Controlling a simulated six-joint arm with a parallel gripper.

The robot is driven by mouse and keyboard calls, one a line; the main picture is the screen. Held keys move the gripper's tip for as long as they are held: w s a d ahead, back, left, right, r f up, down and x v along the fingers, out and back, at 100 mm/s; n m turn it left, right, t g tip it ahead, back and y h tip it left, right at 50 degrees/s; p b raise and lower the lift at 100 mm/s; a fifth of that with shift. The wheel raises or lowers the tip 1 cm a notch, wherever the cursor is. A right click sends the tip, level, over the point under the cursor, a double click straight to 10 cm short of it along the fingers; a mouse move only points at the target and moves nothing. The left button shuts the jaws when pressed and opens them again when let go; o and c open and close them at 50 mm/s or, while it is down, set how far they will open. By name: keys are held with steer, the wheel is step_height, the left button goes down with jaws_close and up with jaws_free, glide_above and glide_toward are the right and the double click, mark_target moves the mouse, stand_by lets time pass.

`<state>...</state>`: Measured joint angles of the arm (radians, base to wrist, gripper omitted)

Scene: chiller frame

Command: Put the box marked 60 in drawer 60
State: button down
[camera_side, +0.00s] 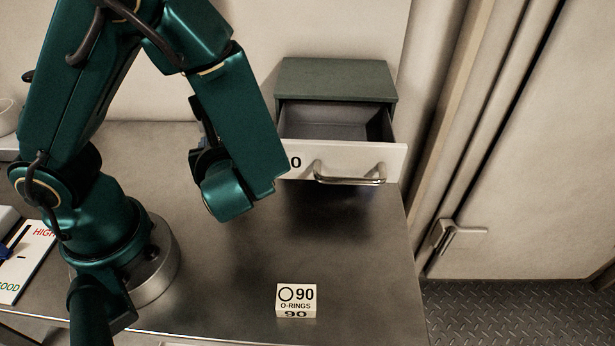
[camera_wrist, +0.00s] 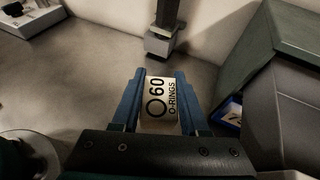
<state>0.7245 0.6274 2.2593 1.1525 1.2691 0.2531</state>
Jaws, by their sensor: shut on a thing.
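The cream box marked 60 O-RINGS (camera_wrist: 158,98) sits between the blue fingers of my gripper (camera_wrist: 160,74) in the wrist view. My gripper is shut on it, with the label facing the camera. In the side view my arm hides the gripper and this box. The green cabinet (camera_side: 335,78) has an open drawer (camera_side: 398,150) with a pale front and a metal handle. Its inside looks empty where it shows. Only a 0 shows on its front; the rest of the number is hidden behind my arm. The cabinet also shows at the right of the wrist view (camera_wrist: 285,32).
A box marked 90 O-RINGS (camera_side: 296,298) stands near the table's front edge. A card with HIGH and GOOD (camera_side: 22,265) lies at the left. The wrist view shows a post on a pale base (camera_wrist: 160,43) and a blue-edged item with a 7 (camera_wrist: 231,116) beside the cabinet.

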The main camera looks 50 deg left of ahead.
steer(key=shift+f, duration=3.85)
steer(key=shift+f, duration=0.1)
steer(key=shift+c, duration=2.1)
jaws_free()
